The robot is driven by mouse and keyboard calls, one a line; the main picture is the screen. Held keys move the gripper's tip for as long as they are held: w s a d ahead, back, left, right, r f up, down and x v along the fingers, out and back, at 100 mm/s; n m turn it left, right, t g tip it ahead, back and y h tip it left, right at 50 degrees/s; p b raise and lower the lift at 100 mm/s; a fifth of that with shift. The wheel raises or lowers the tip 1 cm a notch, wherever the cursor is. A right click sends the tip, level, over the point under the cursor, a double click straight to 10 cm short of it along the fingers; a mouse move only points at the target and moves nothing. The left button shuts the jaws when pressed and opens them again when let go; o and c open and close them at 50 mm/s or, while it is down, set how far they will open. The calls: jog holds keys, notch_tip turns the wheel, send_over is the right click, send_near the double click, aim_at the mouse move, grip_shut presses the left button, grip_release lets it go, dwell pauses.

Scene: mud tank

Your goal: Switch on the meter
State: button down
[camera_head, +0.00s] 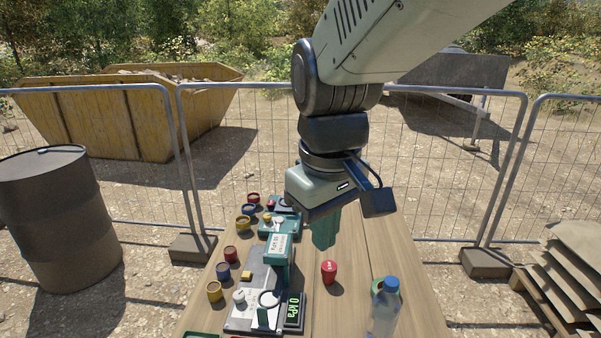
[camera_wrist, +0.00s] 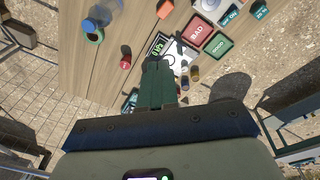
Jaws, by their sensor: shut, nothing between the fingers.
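The meter (camera_head: 250,305) lies on the wooden table, a grey and white plate with a white knob, a yellow part, a ring and a green upright post (camera_head: 277,258). Its display (camera_head: 293,310) is lit green and appears to read 0 kPa. The display also shows in the wrist view (camera_wrist: 158,46), just beyond my fingertips. My gripper (camera_head: 323,240) is shut and empty, pointing down above the table, behind and to the right of the post in the head view. In the wrist view my fingers (camera_wrist: 154,64) hide part of the meter.
A red cup (camera_head: 329,272) and a clear blue-capped bottle (camera_head: 382,315) stand right of the meter. Several small coloured pots (camera_head: 215,291) line the left side. Red BAD (camera_wrist: 196,31) and green GOOD (camera_wrist: 217,46) trays show in the wrist view. A mesh fence (camera_head: 440,160) stands behind.

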jog(key=s+a+f+n+g, duration=0.1)
jog(key=a+f+n+g, duration=0.5)
jog(key=a+f, duration=1.4)
jog(key=n, duration=0.3)
jog(key=shift+s+a+f+n+g, duration=0.25)
jog(key=shift+a+f+n+g, duration=0.05)
jog(key=shift+f+n, duration=0.1)
jog(key=x, duration=1.4)
jog(key=shift+d, duration=0.15)
jog(key=shift+s+f+t, duration=0.25)
jog(key=shift+t, duration=0.25)
jog(key=shift+w, duration=0.15)
